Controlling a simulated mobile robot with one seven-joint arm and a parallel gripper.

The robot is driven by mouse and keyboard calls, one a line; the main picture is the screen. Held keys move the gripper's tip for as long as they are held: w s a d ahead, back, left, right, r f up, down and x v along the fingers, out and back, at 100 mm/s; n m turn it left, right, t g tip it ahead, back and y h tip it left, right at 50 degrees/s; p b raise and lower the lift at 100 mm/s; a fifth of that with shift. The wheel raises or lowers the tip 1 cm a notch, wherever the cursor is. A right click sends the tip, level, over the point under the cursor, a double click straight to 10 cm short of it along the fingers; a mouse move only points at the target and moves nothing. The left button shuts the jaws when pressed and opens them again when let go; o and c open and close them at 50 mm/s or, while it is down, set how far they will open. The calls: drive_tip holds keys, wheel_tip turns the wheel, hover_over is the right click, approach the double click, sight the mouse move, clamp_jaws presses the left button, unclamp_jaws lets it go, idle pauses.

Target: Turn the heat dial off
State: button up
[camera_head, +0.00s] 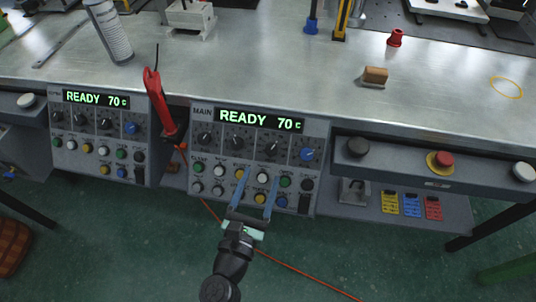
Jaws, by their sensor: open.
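The MAIN control panel (259,160) is on the front of the bench, with a lit display (259,121) reading READY 70 c. Below it is a row of black dials (271,148) and a blue knob (306,154). Their small labels are unreadable, so I cannot tell which is the heat dial or its setting. My gripper (257,182) is open, with two blue fingers spread in front of the lower button rows, below the dials. Nothing is between the fingers. They hide part of the buttons.
A second panel (99,136) at left also reads READY 70 c. A red tool (158,100) stands between the panels, its cable trailing to the floor. A red button (443,160) is at right. A wooden block (376,75) lies on the bench (260,70).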

sight(270, 152)
drive_tip(key=x, duration=0.7)
clamp_jaws()
